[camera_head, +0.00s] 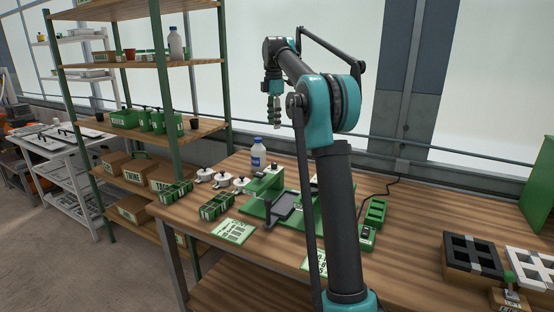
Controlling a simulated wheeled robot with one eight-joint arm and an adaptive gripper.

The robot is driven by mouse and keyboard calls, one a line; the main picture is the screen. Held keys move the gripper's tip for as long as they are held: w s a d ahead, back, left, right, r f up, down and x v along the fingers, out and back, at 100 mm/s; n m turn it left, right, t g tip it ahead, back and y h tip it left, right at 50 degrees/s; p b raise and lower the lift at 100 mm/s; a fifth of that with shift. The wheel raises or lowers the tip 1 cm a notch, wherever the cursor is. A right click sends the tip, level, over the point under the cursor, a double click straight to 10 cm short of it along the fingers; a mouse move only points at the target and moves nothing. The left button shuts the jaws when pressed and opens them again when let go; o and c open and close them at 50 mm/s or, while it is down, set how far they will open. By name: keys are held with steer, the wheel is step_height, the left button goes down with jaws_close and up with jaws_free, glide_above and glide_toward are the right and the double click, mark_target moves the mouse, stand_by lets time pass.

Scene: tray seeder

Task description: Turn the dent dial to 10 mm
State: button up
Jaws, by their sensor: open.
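The green tray seeder (258,206) stands on the wooden bench, with a dark grey plate (284,204) at its front. I cannot make out the dent dial or its setting; part of the seeder's right side is hidden behind my arm. My gripper (275,122) hangs pointing down, high above the back of the bench and the seeder, apart from everything. It is open and holds nothing that I can see.
Several white lidded pieces (222,180) and a white bottle (258,156) stand beside the seeder. Green boxes (217,207) and a printed card (233,231) lie at its left. A green slotted block (375,212) and black tray (472,257) are at right, with clear bench between them.

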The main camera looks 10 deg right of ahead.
mark_target(274, 165)
step_height(274, 165, down, 17)
steer(key=shift+r, duration=0.1)
stand_by(0.4)
steer(key=shift+c, duration=0.4)
jaws_close()
